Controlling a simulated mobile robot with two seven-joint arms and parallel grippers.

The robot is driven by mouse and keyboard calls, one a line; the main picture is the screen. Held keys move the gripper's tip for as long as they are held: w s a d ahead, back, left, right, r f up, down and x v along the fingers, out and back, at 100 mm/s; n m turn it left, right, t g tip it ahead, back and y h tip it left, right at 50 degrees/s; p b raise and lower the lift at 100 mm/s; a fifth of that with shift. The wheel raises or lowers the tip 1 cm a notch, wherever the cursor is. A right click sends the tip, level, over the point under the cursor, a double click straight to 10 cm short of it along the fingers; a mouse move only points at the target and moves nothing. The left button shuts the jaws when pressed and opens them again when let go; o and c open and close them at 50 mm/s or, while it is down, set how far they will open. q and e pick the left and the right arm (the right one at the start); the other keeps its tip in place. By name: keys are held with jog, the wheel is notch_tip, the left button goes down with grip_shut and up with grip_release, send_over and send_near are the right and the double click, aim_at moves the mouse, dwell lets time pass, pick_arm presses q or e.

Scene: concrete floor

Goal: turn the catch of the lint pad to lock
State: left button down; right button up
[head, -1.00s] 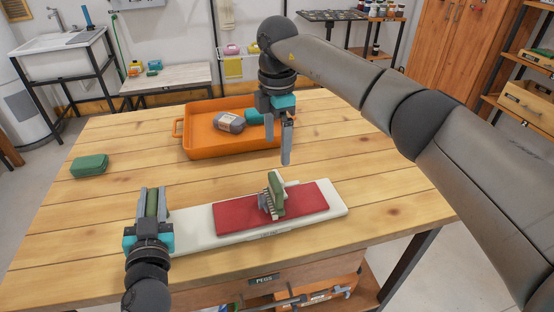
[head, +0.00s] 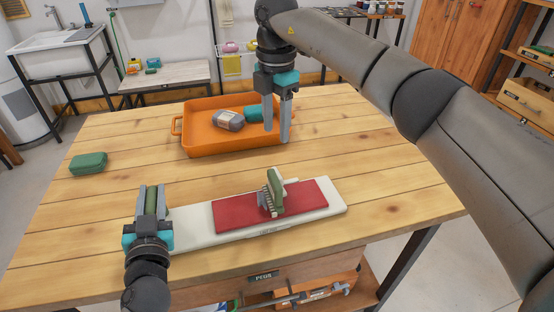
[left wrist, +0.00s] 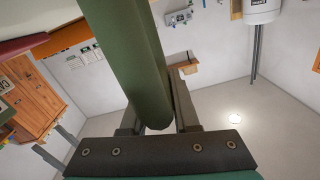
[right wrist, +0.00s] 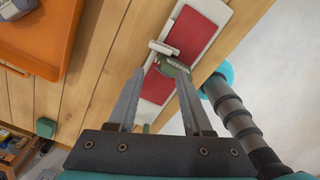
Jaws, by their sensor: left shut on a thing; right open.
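A long white board (head: 185,232) with a red pad (head: 235,213) on top lies along the table's front. An upright green piece (head: 275,186) with grey teeth stands mid-pad; in the right wrist view the green piece (right wrist: 174,69) has a white bar (right wrist: 163,48) beside it. I cannot tell which part is the catch. My left gripper (head: 153,190) is shut on a green handle (head: 152,203) at the board's left end; the handle (left wrist: 125,50) fills its jaws in the left wrist view. My right gripper (head: 277,134) is open and empty, above and behind the pad, apart from it.
An orange tray (head: 190,135) holding a grey item (head: 228,120) and a teal item (head: 253,113) stands behind the pad, close to my right gripper. A green case (head: 88,163) lies at the left. The wooden table (head: 390,180) is clear at the right.

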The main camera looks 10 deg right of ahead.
jog(key=n, duration=0.3)
jog(key=shift+c, duration=1.4)
notch_tip(320, 180, down, 12)
jog(key=n, duration=1.1)
jog(key=shift+d+f, duration=0.1)
jog(key=shift+d, duration=0.05)
grip_shut()
